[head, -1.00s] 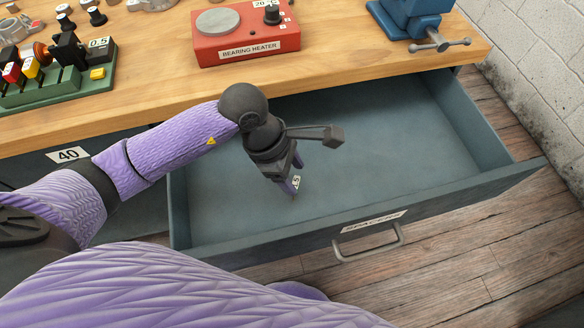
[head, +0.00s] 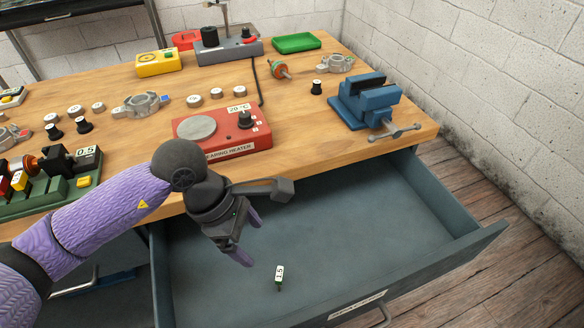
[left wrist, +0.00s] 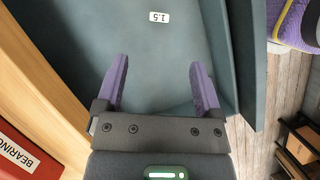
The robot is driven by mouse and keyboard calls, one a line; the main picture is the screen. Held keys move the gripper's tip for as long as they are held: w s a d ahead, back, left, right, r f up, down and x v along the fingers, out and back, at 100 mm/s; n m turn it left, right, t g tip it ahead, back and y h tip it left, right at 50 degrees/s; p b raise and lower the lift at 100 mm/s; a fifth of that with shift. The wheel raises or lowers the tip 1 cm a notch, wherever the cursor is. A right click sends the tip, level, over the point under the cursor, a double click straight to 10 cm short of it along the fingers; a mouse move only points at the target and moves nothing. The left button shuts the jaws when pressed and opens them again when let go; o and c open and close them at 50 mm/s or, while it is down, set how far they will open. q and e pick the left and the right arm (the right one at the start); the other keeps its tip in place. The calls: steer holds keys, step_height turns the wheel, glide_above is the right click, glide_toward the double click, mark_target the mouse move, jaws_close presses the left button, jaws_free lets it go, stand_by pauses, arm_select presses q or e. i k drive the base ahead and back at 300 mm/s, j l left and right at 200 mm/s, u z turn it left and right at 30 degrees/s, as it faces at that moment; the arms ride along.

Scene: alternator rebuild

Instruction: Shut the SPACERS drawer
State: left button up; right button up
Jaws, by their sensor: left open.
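The drawer (head: 440,262) stands pulled far out from under the bench. The label (head: 357,305) on its front is too slanted and small to read, and its handle (head: 384,316) is partly cut off by the bottom edge. A small piece tagged 1.5 (head: 280,276) is inside the drawer; the tag also shows in the left wrist view (left wrist: 159,17). My left gripper (head: 250,240) is over the drawer, open and empty, its fingers (left wrist: 160,66) spread and apart from the tagged piece. My right gripper is not in view.
The wooden bench top (head: 310,140) lies behind the drawer, with a red bearing heater (head: 222,135) and a blue vise (head: 368,102) near its front edge. A block wall (head: 480,100) stands at the right. Wooden floor shows in front of the drawer.

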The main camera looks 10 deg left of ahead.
mark_target(352, 240)
steer(key=k+l, duration=0.3)
steer(key=k, duration=0.15)
steer(key=k+l, duration=0.3)
steer(key=k, duration=0.15)
